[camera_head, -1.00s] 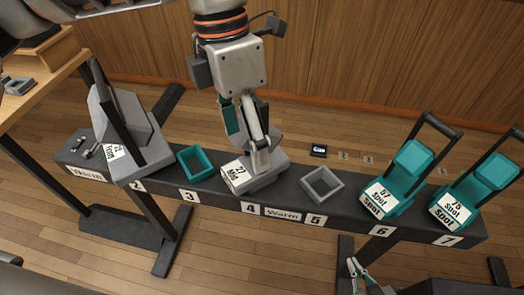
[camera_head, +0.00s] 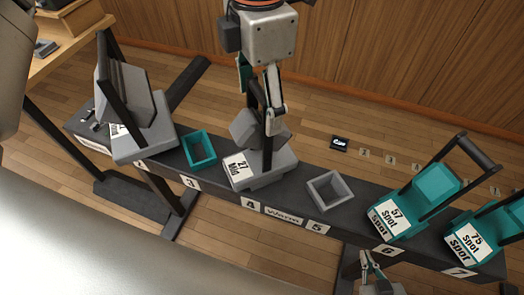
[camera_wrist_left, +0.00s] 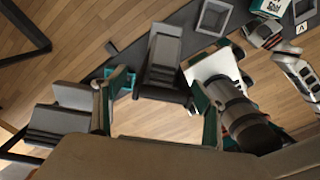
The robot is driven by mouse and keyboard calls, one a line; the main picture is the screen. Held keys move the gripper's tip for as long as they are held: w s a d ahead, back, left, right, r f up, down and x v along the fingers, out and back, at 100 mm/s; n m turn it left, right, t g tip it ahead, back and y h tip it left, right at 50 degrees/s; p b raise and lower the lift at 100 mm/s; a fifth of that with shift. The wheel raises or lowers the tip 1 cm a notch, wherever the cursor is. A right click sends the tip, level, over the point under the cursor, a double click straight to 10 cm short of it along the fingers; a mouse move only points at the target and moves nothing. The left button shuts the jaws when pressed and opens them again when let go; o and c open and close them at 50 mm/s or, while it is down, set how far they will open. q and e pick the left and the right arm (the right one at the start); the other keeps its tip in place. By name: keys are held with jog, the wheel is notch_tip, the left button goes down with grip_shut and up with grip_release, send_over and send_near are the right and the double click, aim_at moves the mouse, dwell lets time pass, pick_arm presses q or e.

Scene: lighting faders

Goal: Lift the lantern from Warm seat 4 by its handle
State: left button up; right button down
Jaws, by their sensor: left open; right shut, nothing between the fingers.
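The grey lantern (camera_head: 245,128) stands on the rail at Warm seat 4. Its base carries a white label with 27, and its dark handle rises beside my gripper. My left gripper (camera_head: 262,104) is open at the handle's upper part, and one finger covers some of it. In the left wrist view, the grey lantern (camera_wrist_left: 165,50) lies ahead of my open left gripper (camera_wrist_left: 158,118), with its dark handle end between the fingers; contact cannot be told. My right gripper (camera_head: 370,264) is shut and empty, low in the head view, in front of the rail.
A large grey lantern (camera_head: 130,105) stands at the left end. An empty teal seat (camera_head: 199,150) and an empty grey seat (camera_head: 330,189) flank seat 4. Teal lanterns (camera_head: 418,195) (camera_head: 495,228) with raised handles stand to the right.

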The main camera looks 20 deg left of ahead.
aim_at(260, 118)
pick_arm(q)
notch_tip(260, 118, down, 5)
jog(key=shift+s+d+f+b, duration=0.1)
jog(key=shift+d+f+b, duration=0.05)
jog(key=shift+b, duration=0.15)
jog(key=c, duration=2)
